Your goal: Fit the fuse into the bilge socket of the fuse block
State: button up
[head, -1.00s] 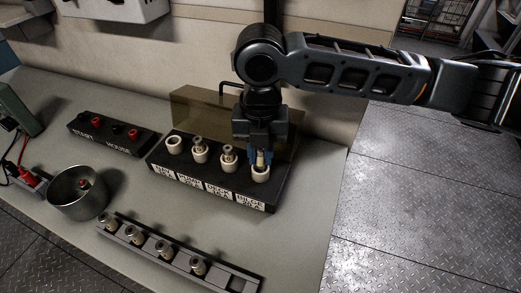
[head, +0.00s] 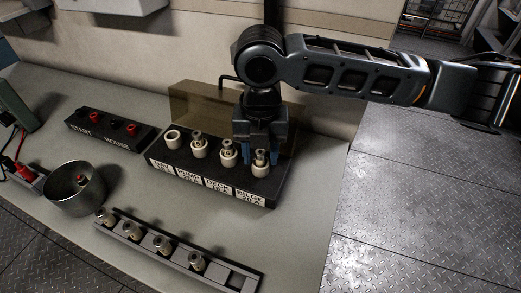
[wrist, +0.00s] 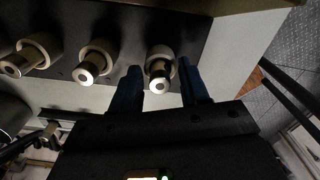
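The black fuse block (head: 215,183) stands on the bench with a row of white sockets. The fuse (head: 261,157) stands upright in the bilge socket (head: 260,170), the rightmost one. My gripper (head: 261,150) is directly above that socket, its blue fingers spread on either side of the fuse. In the wrist view, the fuse's metal end (wrist: 159,84) shows between the two fingers (wrist: 158,88), with gaps on both sides. How deep the fuse sits is hard to tell. The pump and deck sockets also hold fuses. The leftmost socket (head: 173,138) looks empty.
A tinted cover (head: 200,103) stands open behind the block. A rail (head: 140,247) with several fuses and free places lies in front. A metal cup (head: 75,200) and a START/HOUSE panel (head: 100,141) are at the left. Bench to the block's right is clear.

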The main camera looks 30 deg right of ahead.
aim_at(261, 151)
jog(key=shift+o, duration=0.5)
jog(key=shift+r, duration=0.1)
notch_tip(261, 151, up, 8)
jog(key=shift+f+b, duration=0.2)
jog(key=shift+b, duration=0.1)
